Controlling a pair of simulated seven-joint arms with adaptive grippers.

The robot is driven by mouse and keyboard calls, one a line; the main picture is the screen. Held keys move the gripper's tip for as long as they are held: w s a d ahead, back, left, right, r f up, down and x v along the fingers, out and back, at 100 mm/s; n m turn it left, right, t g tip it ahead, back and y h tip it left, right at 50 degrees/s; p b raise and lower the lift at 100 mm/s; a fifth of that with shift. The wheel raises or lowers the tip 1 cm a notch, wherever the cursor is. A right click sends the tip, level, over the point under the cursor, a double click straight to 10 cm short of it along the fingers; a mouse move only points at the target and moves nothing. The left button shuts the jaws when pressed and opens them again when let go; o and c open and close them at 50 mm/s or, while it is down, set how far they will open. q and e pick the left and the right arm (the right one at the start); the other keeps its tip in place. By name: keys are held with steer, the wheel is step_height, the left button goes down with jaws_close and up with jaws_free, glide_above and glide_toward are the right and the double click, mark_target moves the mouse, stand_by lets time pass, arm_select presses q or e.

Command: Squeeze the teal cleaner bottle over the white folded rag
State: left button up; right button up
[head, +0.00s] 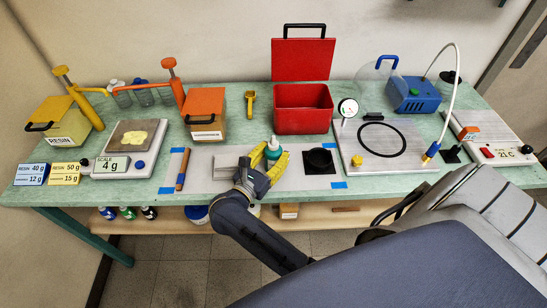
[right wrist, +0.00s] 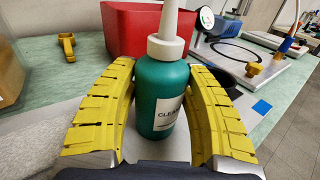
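The teal cleaner bottle (head: 273,148) has a pale nozzle and stands upright between the yellow fingers of my right gripper (head: 270,160). In the right wrist view the bottle (right wrist: 160,95) shows part of its white label, and a finger lies against each side, so the right gripper (right wrist: 162,95) looks shut on it. The bottle's base is partly hidden, so I cannot tell whether it touches the surface. A pale flat piece (head: 228,166), perhaps the white folded rag, lies just left of the gripper. My left gripper is not in view.
A red open-lidded bin (head: 303,118) stands behind the bottle. A black square part (head: 319,161) lies to its right, and a plate with a black ring (head: 381,138) is further right. A scale (head: 125,150) and an orange-lidded box (head: 205,104) stand left.

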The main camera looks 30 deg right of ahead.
steer(key=c, duration=0.7)
steer(key=shift+o, duration=0.2)
steer(key=shift+r, duration=0.1)
step_height(320, 180, up, 10)
steer(key=shift+f, duration=0.1)
